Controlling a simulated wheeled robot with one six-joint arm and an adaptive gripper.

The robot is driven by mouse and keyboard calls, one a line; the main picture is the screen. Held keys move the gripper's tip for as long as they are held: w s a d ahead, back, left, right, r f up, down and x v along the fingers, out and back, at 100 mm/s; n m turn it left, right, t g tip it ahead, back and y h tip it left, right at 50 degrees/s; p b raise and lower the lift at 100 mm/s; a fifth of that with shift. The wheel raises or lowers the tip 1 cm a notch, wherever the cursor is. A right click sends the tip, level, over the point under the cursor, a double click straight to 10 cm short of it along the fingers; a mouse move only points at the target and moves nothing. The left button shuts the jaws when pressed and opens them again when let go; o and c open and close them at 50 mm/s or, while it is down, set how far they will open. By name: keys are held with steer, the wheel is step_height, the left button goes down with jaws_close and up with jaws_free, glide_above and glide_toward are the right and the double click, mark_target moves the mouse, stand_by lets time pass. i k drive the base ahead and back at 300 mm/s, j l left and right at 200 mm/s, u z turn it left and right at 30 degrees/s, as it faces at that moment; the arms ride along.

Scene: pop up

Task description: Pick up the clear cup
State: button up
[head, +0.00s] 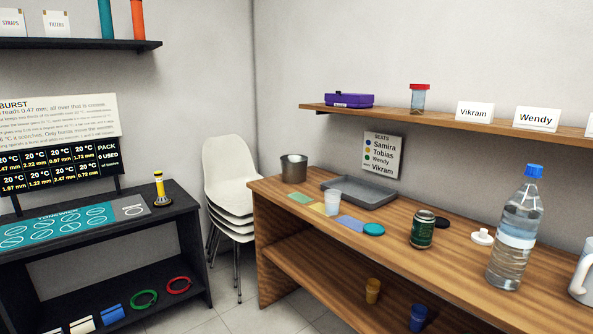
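The clear cup (332,203) stands upright on the wooden table (420,280). It looks translucent and whitish and sits at or against a yellow square (319,209), with a blue square (350,223) to its right. The grey tray (372,194) is just behind it. My gripper is not in view.
A metal pot (294,168) stands behind left of the cup. A teal disc (374,229), green can (422,230), white lid-like piece (481,237), water bottle (514,232) and white jug (584,275) stand to the right. Stacked white chairs (233,165) are left of the table. A shelf (390,114) hangs above.

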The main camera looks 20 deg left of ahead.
mark_target(332, 198)
steer(key=i+j+z, duration=0.25)
steer(key=j, duration=0.2)
steer(key=i+j+z, duration=0.1)
steer(key=j+z, duration=0.15)
steer(key=j, duration=0.25)
steer(key=i+j+z, duration=0.1)
steer(key=j+z, duration=0.15)
steer(key=j, duration=0.3)
steer(key=j+z, duration=0.25)
steer(key=j, duration=0.3)
steer(key=i, duration=0.05)
